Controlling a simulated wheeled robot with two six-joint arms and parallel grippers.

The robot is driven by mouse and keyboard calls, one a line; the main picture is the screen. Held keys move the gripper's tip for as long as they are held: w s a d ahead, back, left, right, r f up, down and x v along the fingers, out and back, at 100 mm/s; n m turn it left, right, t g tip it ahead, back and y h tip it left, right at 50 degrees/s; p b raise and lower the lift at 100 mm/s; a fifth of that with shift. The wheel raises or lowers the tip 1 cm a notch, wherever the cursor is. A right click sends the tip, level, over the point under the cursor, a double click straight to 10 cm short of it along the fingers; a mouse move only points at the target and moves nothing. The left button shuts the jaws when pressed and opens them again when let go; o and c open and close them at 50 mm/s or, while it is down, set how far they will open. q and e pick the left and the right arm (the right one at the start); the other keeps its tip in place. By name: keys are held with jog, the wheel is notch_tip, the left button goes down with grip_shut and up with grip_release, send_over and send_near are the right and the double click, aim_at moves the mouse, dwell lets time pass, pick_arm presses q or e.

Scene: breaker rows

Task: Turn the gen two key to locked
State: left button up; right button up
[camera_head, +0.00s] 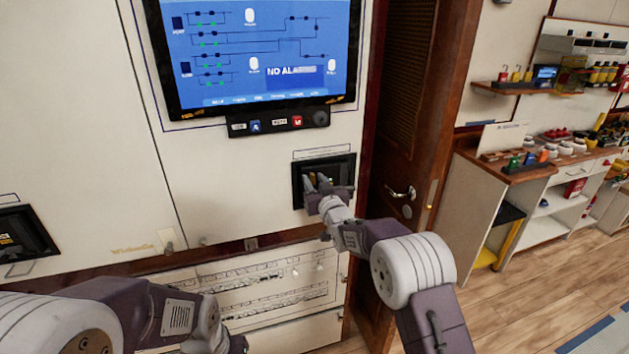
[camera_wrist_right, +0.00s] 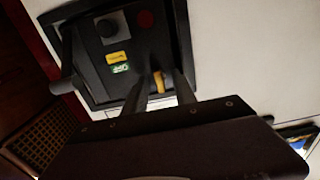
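My right gripper (camera_head: 317,180) reaches into a black-framed recessed panel (camera_head: 298,188) on the white wall, below the screen. In the right wrist view, its two dark fingers (camera_wrist_right: 165,84) stand apart on either side of a narrow yellow piece (camera_wrist_right: 159,82), which looks like the key. The gripper looks open around it; contact is not clear. A yellow label (camera_wrist_right: 117,58) and a green label (camera_wrist_right: 120,69) sit on the panel. Which way the key points and any lettering by it are unreadable. My left arm is low at the left; its fingers are not visible.
A large blue screen (camera_head: 265,45) hangs above, with a button strip (camera_head: 275,124) under it. A wooden door (camera_head: 408,130) with a metal handle (camera_head: 399,193) stands close to the right. Another black panel (camera_head: 22,236) is at the far left.

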grip_shut()
jog(key=m+b, duration=0.2)
jog(key=m, duration=0.7)
jog(key=m+b, duration=0.2)
jog(key=m, duration=0.6)
jog(key=shift+d+f+m+b, duration=0.15)
jog(key=shift+d+m+b, duration=0.05)
jog(key=shift+m+b, duration=0.2)
dwell(0.4)
grip_release()
